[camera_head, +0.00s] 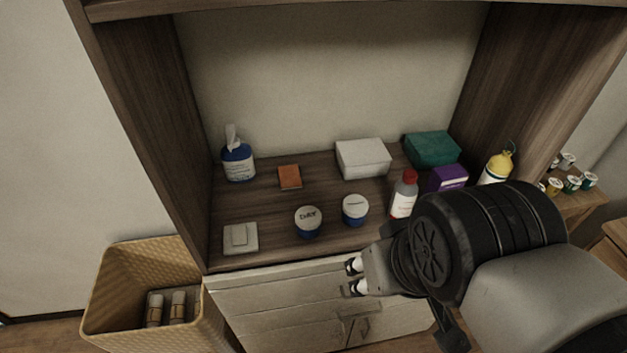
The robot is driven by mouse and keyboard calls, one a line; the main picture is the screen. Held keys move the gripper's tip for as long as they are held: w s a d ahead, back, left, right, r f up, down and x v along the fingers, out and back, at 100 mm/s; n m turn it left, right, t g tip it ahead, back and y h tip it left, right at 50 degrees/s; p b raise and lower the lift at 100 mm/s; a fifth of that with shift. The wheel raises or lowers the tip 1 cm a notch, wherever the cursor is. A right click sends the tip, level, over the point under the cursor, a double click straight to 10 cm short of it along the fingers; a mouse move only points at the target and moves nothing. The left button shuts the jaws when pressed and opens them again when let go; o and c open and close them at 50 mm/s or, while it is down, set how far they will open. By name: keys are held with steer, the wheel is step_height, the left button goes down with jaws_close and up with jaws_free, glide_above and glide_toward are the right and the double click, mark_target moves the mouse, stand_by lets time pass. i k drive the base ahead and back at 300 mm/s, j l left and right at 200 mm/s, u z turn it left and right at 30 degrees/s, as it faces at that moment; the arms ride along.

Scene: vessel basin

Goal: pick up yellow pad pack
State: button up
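I see no plainly yellow pack on the shelf. A small orange-brown flat pack (289,177) lies at the middle left of the shelf, and a pale grey-beige flat pack (240,238) lies at its front left. I cannot tell whether either is the pad pack. My gripper (354,277) is at the front of the cabinet, below and right of both packs and apart from them. Its two light fingers with dark tips point left and are spread, with nothing between them.
Two round blue-and-white tubs (308,222) (355,210) and a red-capped bottle (403,195) stand near the front. A wipes dispenser (238,162), white box (363,158), green box (432,149), purple box (447,178) and yellow bottle (497,168) stand around. A wicker basket (115,285) is lower left.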

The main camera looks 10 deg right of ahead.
mark_target(499, 167)
steer(key=z, duration=1.35)
